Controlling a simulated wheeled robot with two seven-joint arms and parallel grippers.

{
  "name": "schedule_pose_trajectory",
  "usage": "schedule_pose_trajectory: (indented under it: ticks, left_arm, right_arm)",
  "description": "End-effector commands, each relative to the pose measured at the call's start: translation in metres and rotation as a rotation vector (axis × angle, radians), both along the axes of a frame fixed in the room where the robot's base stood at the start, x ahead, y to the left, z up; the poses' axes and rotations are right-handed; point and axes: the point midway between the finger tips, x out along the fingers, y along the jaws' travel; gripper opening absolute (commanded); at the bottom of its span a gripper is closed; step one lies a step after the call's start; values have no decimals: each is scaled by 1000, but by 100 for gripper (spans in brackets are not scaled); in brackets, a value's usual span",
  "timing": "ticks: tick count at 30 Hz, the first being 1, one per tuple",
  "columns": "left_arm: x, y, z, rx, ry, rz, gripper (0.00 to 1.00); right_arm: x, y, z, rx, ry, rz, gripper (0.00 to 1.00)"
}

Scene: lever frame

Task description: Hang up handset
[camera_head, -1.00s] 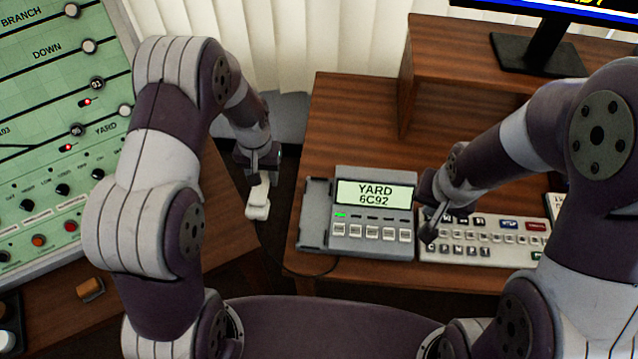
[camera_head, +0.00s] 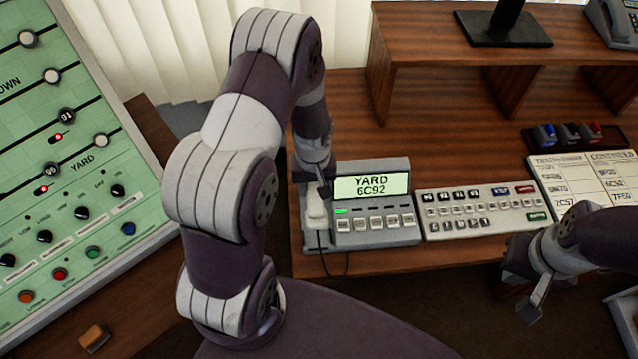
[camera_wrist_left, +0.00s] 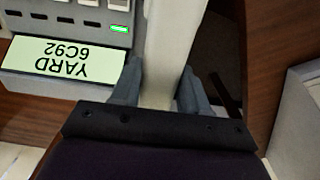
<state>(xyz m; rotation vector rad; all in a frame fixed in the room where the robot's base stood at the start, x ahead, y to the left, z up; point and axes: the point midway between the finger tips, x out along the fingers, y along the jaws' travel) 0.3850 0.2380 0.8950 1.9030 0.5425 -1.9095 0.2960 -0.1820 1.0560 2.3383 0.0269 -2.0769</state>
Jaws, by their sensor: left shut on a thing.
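The pale handset (camera_head: 317,212) is held at the left side of the grey phone unit (camera_head: 375,230), whose screen reads YARD 6C92. My left gripper (camera_head: 324,188) is shut on the handset. In the left wrist view its two fingers (camera_wrist_left: 160,90) grip both sides of the handset (camera_wrist_left: 172,40), with the unit's screen beside it. The cradle is mostly hidden under the handset and gripper, so I cannot tell whether the handset touches it. My right gripper (camera_head: 534,300) is empty in front of the desk at the right; its opening is unclear.
A keyboard (camera_head: 482,212) stands right of the phone unit, with a printed sheet (camera_head: 590,180) beyond it. A raised wooden shelf (camera_head: 440,55) runs behind. A green panel (camera_head: 70,160) stands at the left. A thin cord (camera_head: 346,264) hangs at the desk's front edge.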

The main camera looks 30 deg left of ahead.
Motion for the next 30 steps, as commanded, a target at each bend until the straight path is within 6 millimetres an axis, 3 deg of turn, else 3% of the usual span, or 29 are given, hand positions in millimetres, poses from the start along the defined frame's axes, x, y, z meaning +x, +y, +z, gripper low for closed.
schedule_pose_trajectory:
  ticks: [18,30]
  left_arm:
    - [1,-1,-77,0,0,-6,8]
    - [1,-1,-81,0,0,-6,8]
  right_arm:
    - [0,0,-71,0,0,0,0]
    - [0,0,-70,0,0,0,0]
